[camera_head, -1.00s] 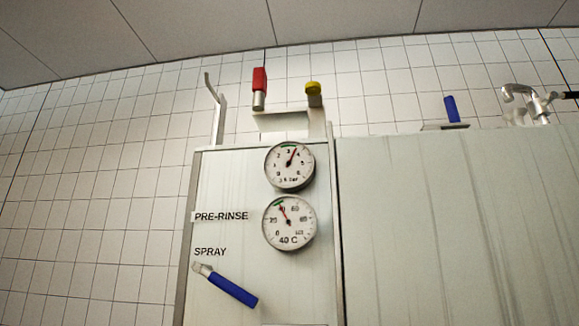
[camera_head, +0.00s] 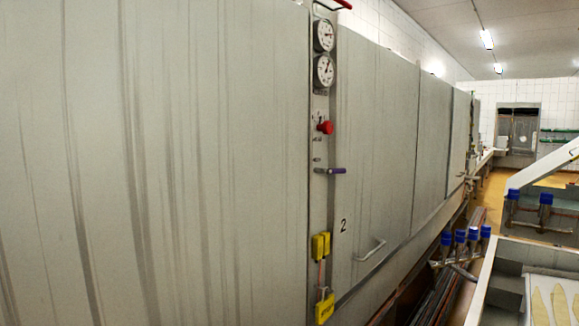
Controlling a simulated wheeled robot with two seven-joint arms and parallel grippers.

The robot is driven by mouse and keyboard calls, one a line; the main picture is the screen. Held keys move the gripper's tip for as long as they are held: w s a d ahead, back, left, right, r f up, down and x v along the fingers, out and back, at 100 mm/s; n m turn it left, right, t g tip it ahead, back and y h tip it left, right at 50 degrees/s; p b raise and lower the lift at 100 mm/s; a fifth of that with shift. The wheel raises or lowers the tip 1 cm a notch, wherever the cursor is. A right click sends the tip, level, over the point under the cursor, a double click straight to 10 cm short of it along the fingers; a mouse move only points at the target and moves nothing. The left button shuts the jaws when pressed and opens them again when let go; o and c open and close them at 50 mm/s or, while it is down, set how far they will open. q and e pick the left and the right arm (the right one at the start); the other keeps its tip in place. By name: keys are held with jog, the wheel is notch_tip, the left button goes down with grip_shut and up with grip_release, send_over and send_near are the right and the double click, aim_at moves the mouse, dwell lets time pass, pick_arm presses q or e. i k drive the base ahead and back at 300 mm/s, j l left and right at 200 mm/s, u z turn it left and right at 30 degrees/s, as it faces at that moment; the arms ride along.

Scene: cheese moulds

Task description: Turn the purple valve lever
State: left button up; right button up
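The purple valve lever (camera_head: 330,170) sticks out to the right from a narrow metal control column (camera_head: 318,205) between two large steel panels. It lies about level, below a red knob (camera_head: 325,128) and two round gauges. Neither of my grippers shows in the head view, so nothing of mine is seen touching the lever.
A large steel panel (camera_head: 160,160) fills the left. Yellow latches (camera_head: 320,246) sit low on the column, and a handle (camera_head: 369,250) sticks out from the door marked 2. Blue-capped valves (camera_head: 460,237) and a metal vat (camera_head: 500,268) stand at the lower right. Yellowish floor shows beyond.

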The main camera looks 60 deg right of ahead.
aim_at(331, 171)
jog(key=z, duration=2.1)
